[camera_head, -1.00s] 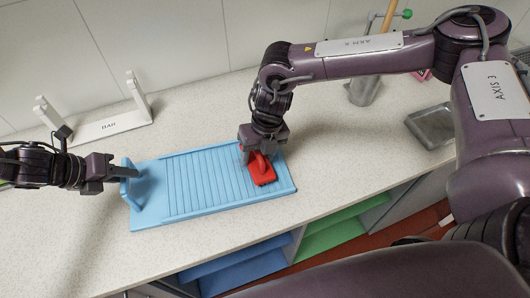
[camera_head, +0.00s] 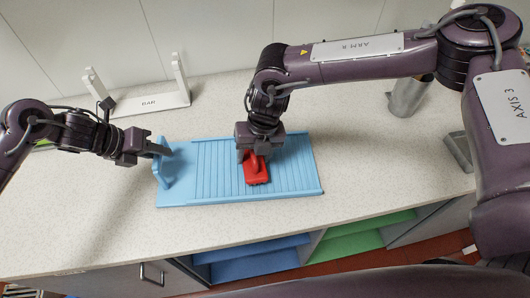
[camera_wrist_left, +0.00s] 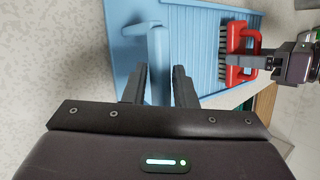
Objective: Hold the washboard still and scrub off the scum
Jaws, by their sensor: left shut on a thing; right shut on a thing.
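The light blue washboard (camera_head: 293,184) lies on the counter with its ribbed face up and an upright handle (camera_head: 164,173) at its left end. My left gripper (camera_head: 160,151) is shut on this handle; the handle also stands between its fingers in the left wrist view (camera_wrist_left: 157,45). My right gripper (camera_head: 253,152) is shut on the red brush (camera_head: 257,175) by its grip and holds it over the ribs near the board's middle. The brush (camera_wrist_left: 236,55) shows pale bristles in the left wrist view. I cannot make out any scum on the ribs.
A white rack (camera_head: 150,104) stands behind the board at the back left. A grey metal canister (camera_head: 408,98) and a metal tray (camera_head: 459,150) are on the right. The speckled counter (camera_head: 110,215) is bare in front; blue and green shelves (camera_head: 255,262) lie below its edge.

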